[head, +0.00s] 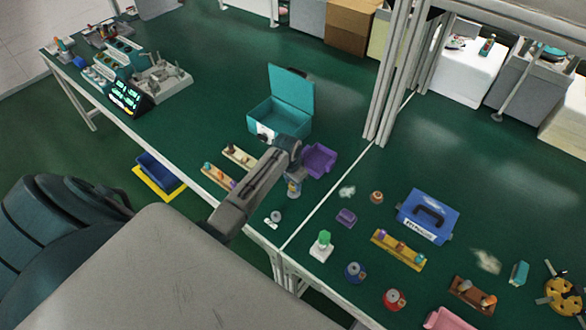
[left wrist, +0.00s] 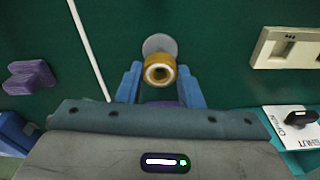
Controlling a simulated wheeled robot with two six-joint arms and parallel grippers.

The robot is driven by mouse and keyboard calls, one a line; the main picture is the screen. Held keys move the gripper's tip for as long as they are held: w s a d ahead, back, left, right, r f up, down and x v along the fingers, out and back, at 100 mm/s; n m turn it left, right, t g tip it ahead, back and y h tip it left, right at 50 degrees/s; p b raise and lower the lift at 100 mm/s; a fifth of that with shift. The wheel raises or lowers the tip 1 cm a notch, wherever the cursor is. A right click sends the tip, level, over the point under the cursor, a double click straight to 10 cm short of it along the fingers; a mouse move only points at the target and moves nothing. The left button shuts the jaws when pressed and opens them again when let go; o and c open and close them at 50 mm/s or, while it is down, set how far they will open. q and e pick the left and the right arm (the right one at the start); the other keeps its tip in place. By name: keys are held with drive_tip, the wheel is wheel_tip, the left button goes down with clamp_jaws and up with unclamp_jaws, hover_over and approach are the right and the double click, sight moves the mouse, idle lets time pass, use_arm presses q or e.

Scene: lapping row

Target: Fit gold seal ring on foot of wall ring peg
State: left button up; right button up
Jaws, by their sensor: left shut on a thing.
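My left gripper (head: 294,189) is above the green table, near its front edge. In the left wrist view its blue fingers (left wrist: 160,86) are shut on the gold seal ring (left wrist: 159,70), with the ring's round opening towards the camera. A grey round thing (left wrist: 159,44) shows just beyond the ring, partly covered by it. A small grey round piece (head: 277,215) stands by the front edge in the head view; I cannot tell whether it is the foot of the wall ring peg. Any contact between ring and foot is unclear. My right gripper is not in view.
An open teal box (head: 272,117) and a purple bin (head: 319,160) stand behind the left gripper. Pale (head: 238,156) and brown (head: 219,177) racks lie to its left. A purple block (head: 346,216) and blue case (head: 428,215) are right of the white line.

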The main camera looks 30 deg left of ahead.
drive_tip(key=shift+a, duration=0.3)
use_arm(q)
drive_tip(key=shift+p, duration=0.35)
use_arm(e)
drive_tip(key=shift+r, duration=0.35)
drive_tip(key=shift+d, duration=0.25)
use_arm(q)
drive_tip(key=shift+p, duration=0.3)
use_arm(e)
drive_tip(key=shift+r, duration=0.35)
use_arm(q)
drive_tip(key=shift+f, duration=0.5)
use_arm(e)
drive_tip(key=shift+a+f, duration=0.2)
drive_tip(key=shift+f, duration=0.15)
use_arm(q)
drive_tip(key=shift+f+b, duration=0.85)
drive_tip(key=shift+f, duration=0.3)
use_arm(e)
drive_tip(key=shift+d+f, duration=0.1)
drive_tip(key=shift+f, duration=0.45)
use_arm(q)
drive_tip(key=o, duration=1.1)
drive_tip(key=shift+c, duration=0.2)
drive_tip(key=shift+r, duration=0.1)
